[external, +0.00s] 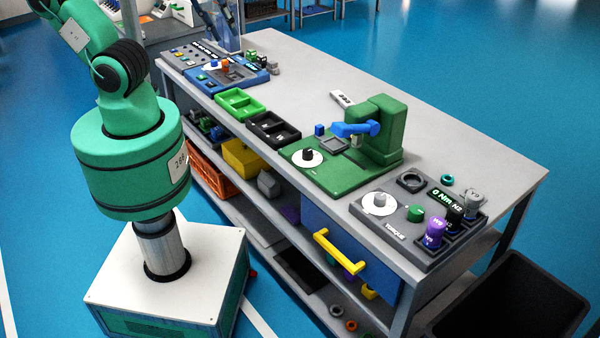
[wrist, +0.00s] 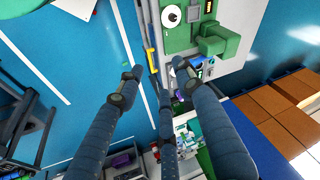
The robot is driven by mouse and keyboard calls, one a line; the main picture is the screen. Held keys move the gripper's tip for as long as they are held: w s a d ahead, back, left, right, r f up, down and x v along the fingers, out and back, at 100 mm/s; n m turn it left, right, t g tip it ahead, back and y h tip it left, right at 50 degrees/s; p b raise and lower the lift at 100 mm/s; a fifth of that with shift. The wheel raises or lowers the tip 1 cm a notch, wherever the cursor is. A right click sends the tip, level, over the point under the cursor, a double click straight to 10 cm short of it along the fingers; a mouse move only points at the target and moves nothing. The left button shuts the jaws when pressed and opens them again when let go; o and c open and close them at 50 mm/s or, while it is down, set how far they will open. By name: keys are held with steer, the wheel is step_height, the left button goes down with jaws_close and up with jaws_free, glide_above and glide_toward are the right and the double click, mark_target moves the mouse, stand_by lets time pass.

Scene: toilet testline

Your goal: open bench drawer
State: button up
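The bench drawer (external: 316,221) has a blue front below the bench top, under the green press and the torque tester. Its front looks flush with the bench, so it appears shut. A yellow bar handle (external: 340,252) sticks out from the front. In the wrist view the yellow handle (wrist: 151,60) shows as a thin strip between the fingertips, seen from above. My gripper (wrist: 154,76) has its long dark fingers spread apart with nothing between them. I cannot tell its distance to the handle. The external view does not show my gripper.
The green press (external: 372,135) and the torque tester (external: 418,220) stand on the bench top near the drawer. A black bin (external: 515,300) stands at the bench's right end. Shelves under the bench hold an orange crate (external: 208,168) and a yellow bin (external: 243,158). Blue floor before the drawer looks free.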

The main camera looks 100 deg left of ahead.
steer(key=w+d+f+m+g+y, duration=0.2)
steer(key=w+d+f+m+y, duration=0.3)
steer(key=w+f+m, duration=0.6)
steer(key=w+d+f+m+g+y, duration=0.1)
steer(key=w+d+f+m+y, duration=0.35)
steer(key=w+f+m, duration=0.6)
steer(key=w+d+f+m+t+y, duration=0.1)
steer(key=d+f+m+t, duration=0.1)
steer(key=d+f+m, duration=0.45)
steer(key=w+d+f+m+t+y, duration=0.1)
steer(key=d+f+m+t, duration=0.15)
steer(key=f, duration=0.65)
steer(key=m+t+h, duration=0.1)
steer(key=m+t, duration=0.4)
steer(key=m, duration=0.7)
glide_toward(335, 253)
steer(key=f+v, duration=0.1)
steer(key=v, duration=0.2)
steer(key=shift+s+r, duration=0.2)
steer(key=shift+r, duration=0.2)
steer(key=shift+w+a, duration=0.1)
steer(key=shift+b+x, duration=0.8)
steer(key=shift+x, duration=6)
steer(key=shift+r, duration=0.1)
